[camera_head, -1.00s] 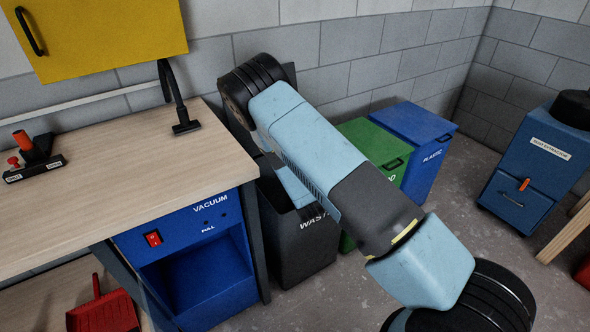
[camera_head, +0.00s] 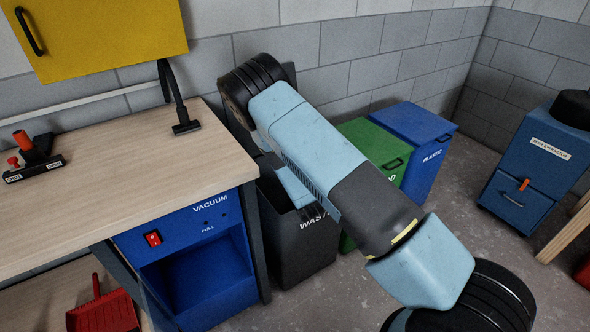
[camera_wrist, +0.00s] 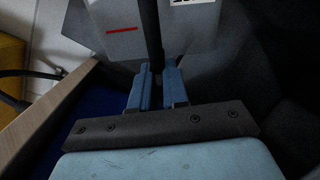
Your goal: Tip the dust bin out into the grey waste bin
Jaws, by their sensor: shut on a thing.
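The dust bin (camera_wrist: 115,38) shows in the wrist view as a pale grey body with a red line and a dark upright handle (camera_wrist: 153,30). My gripper (camera_wrist: 157,80) is shut on that handle, with one blue finger on each side of it. The grey waste bin (camera_head: 303,258) stands open beside the workbench in the head view. My arm reaches down over its mouth and covers much of it. The dust bin is hidden behind my arm in the head view, and its contents cannot be seen.
The workbench (camera_head: 110,165) with the blue vacuum cabinet (camera_head: 195,265) stands close on the left. Green (camera_head: 370,140) and blue (camera_head: 415,135) lidded bins stand to the right of the waste bin. A brick wall is behind.

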